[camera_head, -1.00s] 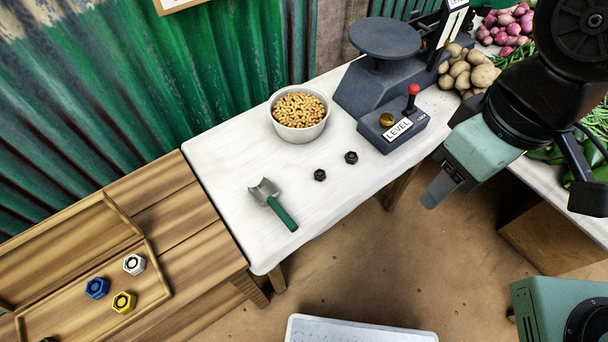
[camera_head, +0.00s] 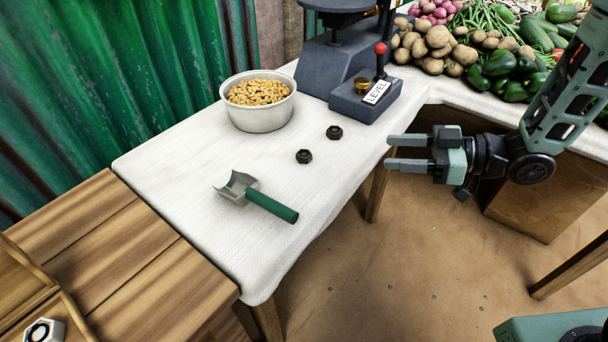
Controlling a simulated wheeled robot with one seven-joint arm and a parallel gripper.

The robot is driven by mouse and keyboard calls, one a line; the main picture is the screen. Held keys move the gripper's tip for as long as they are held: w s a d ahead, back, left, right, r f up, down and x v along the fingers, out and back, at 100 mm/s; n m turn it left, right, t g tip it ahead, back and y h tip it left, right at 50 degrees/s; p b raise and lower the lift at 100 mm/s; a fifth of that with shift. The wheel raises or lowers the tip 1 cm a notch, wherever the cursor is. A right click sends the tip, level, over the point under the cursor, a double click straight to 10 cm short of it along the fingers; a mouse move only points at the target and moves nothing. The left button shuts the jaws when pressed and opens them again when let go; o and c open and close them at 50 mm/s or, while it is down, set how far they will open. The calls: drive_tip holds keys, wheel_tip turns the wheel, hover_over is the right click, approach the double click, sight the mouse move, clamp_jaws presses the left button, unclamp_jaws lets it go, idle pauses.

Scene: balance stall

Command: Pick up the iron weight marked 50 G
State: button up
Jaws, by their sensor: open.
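Two small dark hexagonal iron weights lie on the white-clothed table: a nearer one (camera_head: 304,156) and a farther one (camera_head: 334,132) a little up and to its right. Any marking on them is too small to read, so I cannot tell which is 50 G. My gripper (camera_head: 389,152) is open and empty, its two fingers pointing left. In the picture it is to the right of both weights, by the table's right edge, and touches neither.
A bowl of peanuts (camera_head: 260,102), a scoop with a green handle (camera_head: 270,206) and a scale with a LEVEL box (camera_head: 364,97) share the white table (camera_head: 185,165). A wooden bench (camera_head: 130,262) with a silver hexagonal weight (camera_head: 44,331) adjoins at left. Vegetables (camera_head: 490,70) fill the back right.

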drive_tip(key=b, duration=0.2)
approach(308, 154)
drive_tip(key=x, duration=0.2)
drive_tip(key=w+x, duration=0.1)
drive_tip(key=x, duration=0.1)
drive_tip(key=shift+d, duration=0.2)
drive_tip(key=x, duration=0.2)
drive_tip(key=s+x, duration=0.1)
drive_tip(key=x, duration=0.2)
drive_tip(key=shift+a+b, duration=0.1)
drive_tip(key=shift+b, duration=0.3)
drive_tip(key=shift+a, duration=0.2)
drive_tip(key=c, duration=1)
